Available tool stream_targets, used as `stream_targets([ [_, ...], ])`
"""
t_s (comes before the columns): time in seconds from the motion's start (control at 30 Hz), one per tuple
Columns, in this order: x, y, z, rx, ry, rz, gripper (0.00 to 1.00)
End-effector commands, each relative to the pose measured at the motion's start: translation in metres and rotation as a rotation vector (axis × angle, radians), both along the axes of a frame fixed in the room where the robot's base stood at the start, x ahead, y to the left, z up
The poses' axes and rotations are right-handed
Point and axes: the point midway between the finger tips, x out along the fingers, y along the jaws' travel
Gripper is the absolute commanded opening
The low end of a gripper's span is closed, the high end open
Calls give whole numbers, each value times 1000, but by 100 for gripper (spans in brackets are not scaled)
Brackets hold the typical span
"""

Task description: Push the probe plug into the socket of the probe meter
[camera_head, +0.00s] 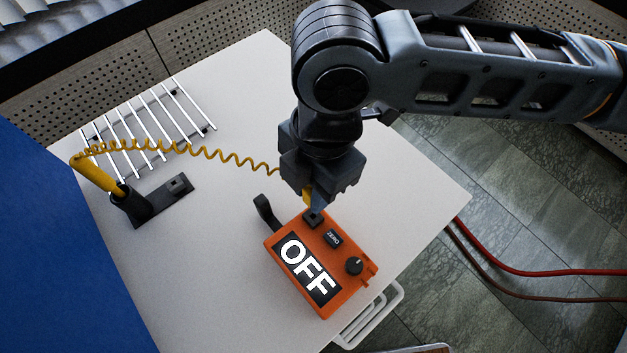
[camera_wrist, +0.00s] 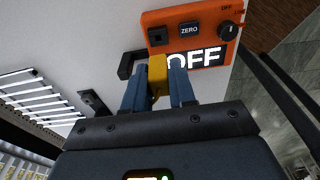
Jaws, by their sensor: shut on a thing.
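The orange probe meter (camera_head: 320,269) lies on the white table, its display reading OFF. Its dark socket (camera_head: 312,217) is at the upper left corner, beside the ZERO button; the socket also shows in the wrist view (camera_wrist: 158,36). My gripper (camera_head: 315,203) is shut on the yellow probe plug (camera_wrist: 157,72), directly over the socket end of the meter. In the wrist view the plug sits between the two blue fingers, just short of the socket in the picture. Whether the plug's tip touches the socket is hidden. A coiled yellow cord (camera_head: 225,156) runs from the plug.
A yellow probe (camera_head: 95,173) stands tilted in a black holder (camera_head: 152,203) at left. A white wire rack (camera_head: 150,117) lies behind it. A blue panel (camera_head: 45,240) borders the left side. The table front left of the meter is clear.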

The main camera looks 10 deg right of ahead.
Motion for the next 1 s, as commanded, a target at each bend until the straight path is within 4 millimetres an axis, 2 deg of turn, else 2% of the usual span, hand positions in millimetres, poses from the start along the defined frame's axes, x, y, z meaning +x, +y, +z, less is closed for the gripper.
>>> stream_targets([
  [0.1,0,0,-14,1,1,0,0],
  [0.4,0,0,-37,1,1,-1,0],
  [1.0,0,0,-41,0,0,0,0],
])
